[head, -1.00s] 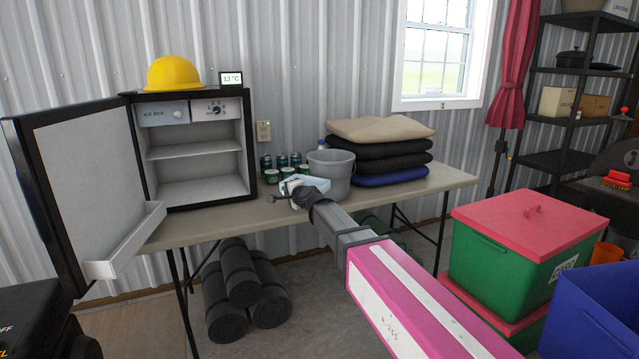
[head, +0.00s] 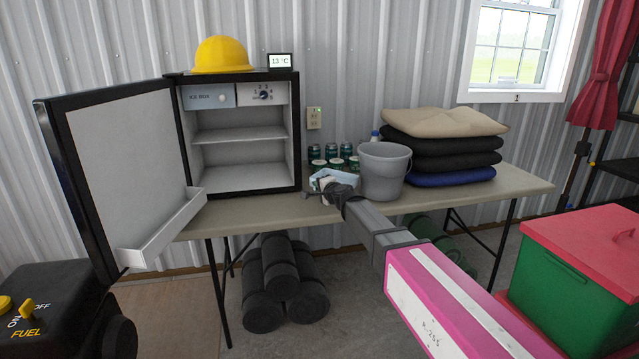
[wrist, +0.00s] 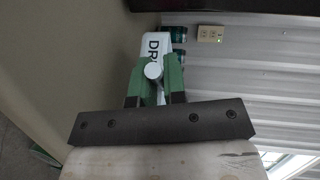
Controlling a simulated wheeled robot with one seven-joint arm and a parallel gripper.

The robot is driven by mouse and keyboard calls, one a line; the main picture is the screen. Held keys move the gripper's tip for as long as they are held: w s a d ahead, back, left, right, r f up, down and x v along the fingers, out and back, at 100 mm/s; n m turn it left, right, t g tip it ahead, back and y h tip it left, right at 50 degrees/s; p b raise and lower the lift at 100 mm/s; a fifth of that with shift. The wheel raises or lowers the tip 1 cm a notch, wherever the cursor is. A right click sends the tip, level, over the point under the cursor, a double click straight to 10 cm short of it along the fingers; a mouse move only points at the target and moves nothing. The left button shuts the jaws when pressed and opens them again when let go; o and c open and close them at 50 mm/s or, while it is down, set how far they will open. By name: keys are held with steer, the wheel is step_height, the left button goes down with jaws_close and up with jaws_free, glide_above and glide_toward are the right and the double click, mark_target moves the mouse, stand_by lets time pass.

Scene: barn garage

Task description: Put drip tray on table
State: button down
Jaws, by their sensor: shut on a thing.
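The drip tray (head: 321,176) is a small pale piece, partly hidden behind my gripper in the head view. In the wrist view the tray (wrist: 156,44) is white with dark letters starting "DR". My gripper (wrist: 154,88) has green fingers and is shut on the tray's rounded grip. In the head view my gripper (head: 334,192) is over the front part of the beige table (head: 255,212), in front of several cans. I cannot tell whether the tray touches the tabletop.
A small fridge (head: 240,180) stands open on the table's left, its door (head: 130,160) swung out. The tabletop's front left strip is clear.

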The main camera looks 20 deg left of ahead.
steer(key=shift+f, duration=2.7)
steer(key=c, duration=1.1)
jaws_free()
steer(key=shift+s+d, duration=0.1)
steer(key=v, duration=1.1)
steer(key=s+d+f+n+g+h, duration=0.15)
steer(key=d+f, duration=0.25)
steer(key=d, duration=0.4)
steer(key=d+f+n+g+h, duration=0.25)
steer(key=d+f, duration=0.25)
steer(key=d, duration=0.3)
steer(key=s+d+f+n+g+h, duration=0.1)
steer(key=d+f+n, duration=0.1)
steer(key=d+f, duration=0.35)
steer(key=s+d+f+g+h, duration=0.1)
steer(key=s+d+f+h, duration=0.1)
steer(key=d, duration=0.7)
steer(key=s+d+f+g+h, duration=0.2)
steer(key=s+d, duration=0.2)
steer(key=d, duration=0.5)
steer(key=s+d+f+n+g+h, duration=0.1)
steer(key=s+d+f+g+h, duration=0.1)
steer(key=d, duration=0.7)
steer(key=shift+s+f+h, duration=0.3)
steer(key=shift+s+h, duration=0.2)
steer(key=shift+s, duration=0.6)
